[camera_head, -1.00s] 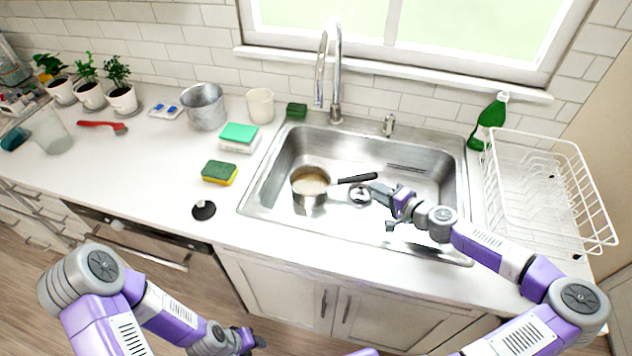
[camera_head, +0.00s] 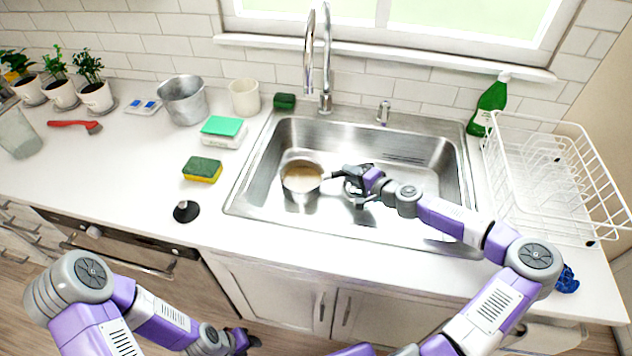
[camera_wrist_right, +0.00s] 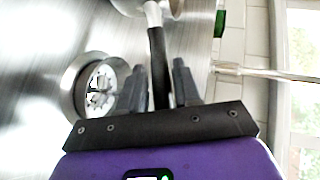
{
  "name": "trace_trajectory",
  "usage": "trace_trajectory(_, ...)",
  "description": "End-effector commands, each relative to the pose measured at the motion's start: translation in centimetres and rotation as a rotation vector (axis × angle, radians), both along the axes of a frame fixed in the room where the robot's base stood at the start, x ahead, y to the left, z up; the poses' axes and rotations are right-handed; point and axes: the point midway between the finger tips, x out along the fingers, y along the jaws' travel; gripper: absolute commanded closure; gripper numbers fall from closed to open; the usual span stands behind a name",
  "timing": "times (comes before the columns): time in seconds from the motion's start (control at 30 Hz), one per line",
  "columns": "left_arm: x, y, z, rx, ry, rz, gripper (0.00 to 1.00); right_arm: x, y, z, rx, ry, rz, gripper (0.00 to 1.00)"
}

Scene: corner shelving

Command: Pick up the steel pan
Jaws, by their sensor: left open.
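The steel pan (camera_head: 300,182), with light brown contents, stands in the left part of the sink basin. Its dark handle points right, towards my right gripper (camera_head: 352,186). In the right wrist view, the black handle (camera_wrist_right: 157,60) runs between the two fingers of my right gripper (camera_wrist_right: 160,85), one finger on each side. The fingers are close to the handle; whether they touch it is unclear. The pan's body (camera_wrist_right: 160,8) is cut off at the top there. My left gripper (camera_head: 240,341) is open and low at the bottom edge, in front of the cabinets, away from the pan.
The sink (camera_head: 262,165) has a tall faucet (camera_head: 325,60) behind it and a drain (camera_wrist_right: 97,85) beside the handle. A white dish rack (camera_head: 545,180) and a green bottle (camera_head: 489,105) stand right. A sponge (camera_head: 202,169) and a black stopper (camera_head: 186,211) lie left.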

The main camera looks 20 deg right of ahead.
Motion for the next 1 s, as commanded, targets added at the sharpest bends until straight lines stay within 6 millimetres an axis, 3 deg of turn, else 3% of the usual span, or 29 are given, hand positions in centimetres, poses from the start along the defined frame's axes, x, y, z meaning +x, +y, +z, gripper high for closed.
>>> trace_trajectory(0.2,0.01,0.0,0.02,0.0,0.0,0.0,0.57,0.07,0.01,0.0,0.0,0.0,-0.001,0.67)
trace_trajectory(0.43,0.01,0.0,0.02,0.0,0.0,0.0,0.57,0.06,0.01,0.05,0.0,0.0,0.0,1.0)
trace_trajectory(1.0,0.0,-0.01,0.01,0.0,0.0,0.0,0.57,0.07,0.03,0.1,0.0,-0.001,0.0,1.0)
